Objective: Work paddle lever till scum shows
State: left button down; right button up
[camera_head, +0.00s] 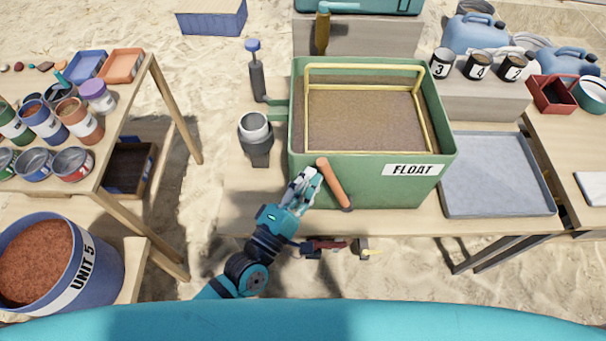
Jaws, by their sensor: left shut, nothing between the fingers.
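The green FLOAT tank (370,188) stands on the wooden table and is filled with brown, speckled material. A yellow frame (363,68) sits inside its rim. An orange-brown lever (335,184) leans at the tank's front face, its upper end to the left. My left gripper (312,176) is shut and empty. Its fingertips are right beside the lever's upper end; whether they touch it I cannot tell. My right gripper does not show.
A grey tray (497,211) lies right of the tank. A grey cup fixture (256,135) is left of the tank. A blue UNIT 5 bucket (95,262) stands lower left, below a table of cans (70,165).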

pick_arm(q)
jog(key=d+r+m+p, duration=0.1)
jog(key=d+p, duration=0.2)
jog(key=d+r+m+g+p, duration=0.1)
jog(key=d+p, duration=0.2)
jog(key=d, duration=0.1)
jog(key=d+r+m+g+p, duration=0.1)
jog(key=d+m+p, duration=0.1)
jog(key=d+p, duration=0.1)
jog(key=shift+d+y+p, duration=0.4)
jog(key=shift+d+f, duration=0.15)
jog(key=shift+d, duration=1.25)
